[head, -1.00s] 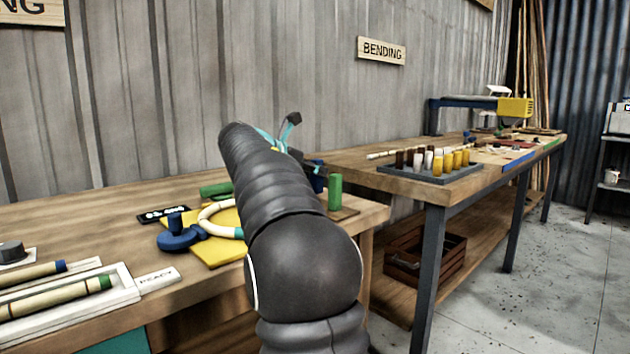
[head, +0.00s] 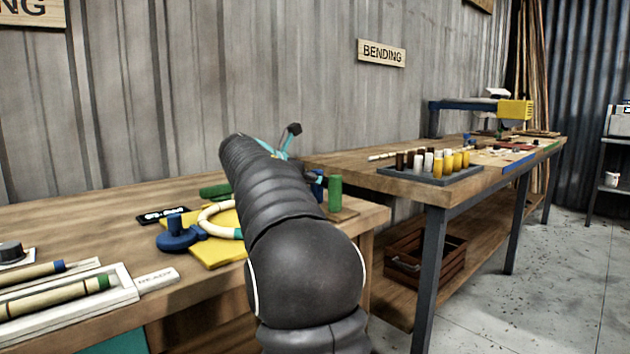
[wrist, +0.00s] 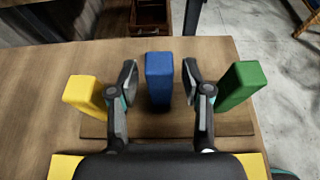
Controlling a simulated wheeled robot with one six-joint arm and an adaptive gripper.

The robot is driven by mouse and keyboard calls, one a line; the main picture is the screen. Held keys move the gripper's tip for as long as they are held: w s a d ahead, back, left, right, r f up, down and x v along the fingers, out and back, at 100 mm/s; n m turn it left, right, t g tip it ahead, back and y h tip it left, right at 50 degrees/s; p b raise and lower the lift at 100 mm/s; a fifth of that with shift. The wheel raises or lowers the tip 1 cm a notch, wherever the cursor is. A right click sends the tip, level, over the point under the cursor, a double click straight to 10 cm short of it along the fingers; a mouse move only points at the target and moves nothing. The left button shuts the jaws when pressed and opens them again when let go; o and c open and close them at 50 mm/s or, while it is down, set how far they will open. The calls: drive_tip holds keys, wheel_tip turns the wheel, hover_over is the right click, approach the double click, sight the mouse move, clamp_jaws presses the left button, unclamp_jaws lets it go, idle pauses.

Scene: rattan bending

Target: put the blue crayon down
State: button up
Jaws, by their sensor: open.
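The blue crayon (wrist: 159,80) is a thick block standing upright on a small wooden board (wrist: 222,124) at the table's edge. A yellow crayon (wrist: 84,92) stands to its left and a green crayon (wrist: 241,84) to its right in the wrist view. My gripper (wrist: 159,72) is open, with one finger on each side of the blue crayon and a gap showing on both sides. In the head view my arm hides most of the gripper. The blue crayon (head: 317,186) shows partly there, beside the green one (head: 335,193).
A cream ring (head: 215,221) on a yellow plate (head: 218,252) and a blue clamp-like piece (head: 180,236) lie left of my arm. A white tray (head: 122,285) holds rods at the lower left. A second bench (head: 390,180) carries several cylinders in a dark tray (head: 425,178).

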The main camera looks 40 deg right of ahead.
drive_tip(key=w+p+v, duration=0.1)
drive_tip(key=v, duration=1.1)
drive_tip(key=shift+s+r, duration=0.2)
drive_tip(key=shift+s, duration=0.25)
